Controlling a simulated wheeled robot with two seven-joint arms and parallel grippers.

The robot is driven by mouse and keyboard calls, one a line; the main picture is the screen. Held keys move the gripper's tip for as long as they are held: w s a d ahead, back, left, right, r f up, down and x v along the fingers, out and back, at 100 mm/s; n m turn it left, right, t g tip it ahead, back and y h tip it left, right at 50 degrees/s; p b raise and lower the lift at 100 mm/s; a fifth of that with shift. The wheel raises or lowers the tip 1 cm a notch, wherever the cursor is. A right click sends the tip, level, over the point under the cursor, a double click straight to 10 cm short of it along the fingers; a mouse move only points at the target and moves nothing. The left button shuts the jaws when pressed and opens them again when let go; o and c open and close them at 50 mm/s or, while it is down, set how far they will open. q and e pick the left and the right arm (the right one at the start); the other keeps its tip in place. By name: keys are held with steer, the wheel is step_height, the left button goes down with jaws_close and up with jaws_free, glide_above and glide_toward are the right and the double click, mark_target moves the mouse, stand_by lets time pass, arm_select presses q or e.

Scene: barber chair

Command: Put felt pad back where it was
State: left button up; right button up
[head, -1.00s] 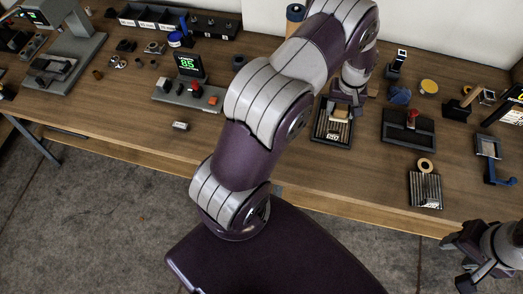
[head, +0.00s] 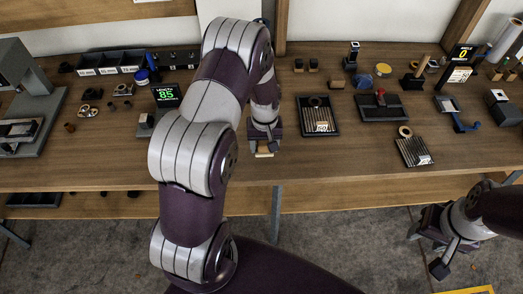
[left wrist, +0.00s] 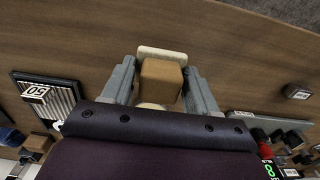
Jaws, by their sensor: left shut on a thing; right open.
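My left gripper (head: 264,144) is shut on a brown block with a pale cream piece, which I take to be the felt pad (head: 264,154). In the left wrist view the fingers grip the brown block (left wrist: 161,80) from both sides, and the cream piece (left wrist: 150,52) shows beyond it. It is over bare wooden table, left of a black ribbed tray (head: 335,125); whether it touches the table I cannot tell. The tray also shows in the left wrist view (left wrist: 68,94). My right gripper (head: 437,252) is open and empty, in front of the table's edge.
A second ribbed tray (head: 414,152) with a ring lies to the right. A dark tray with a red-handled piece (head: 381,107) stands behind it. A green display (head: 166,95) is left of my left arm. The table front between arm and ribbed trays is mostly clear.

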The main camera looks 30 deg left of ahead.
mark_target(263, 159)
arm_select(q)
step_height(263, 159, down, 5)
steer(key=shift+w+a+r+p, duration=0.1)
steer(key=shift+w+r+p, duration=0.1)
steer(key=shift+p, duration=0.15)
steer(key=shift+s, duration=0.15)
steer(key=shift+f, duration=0.15)
steer(key=o, duration=0.9)
steer(key=shift+o, duration=0.2)
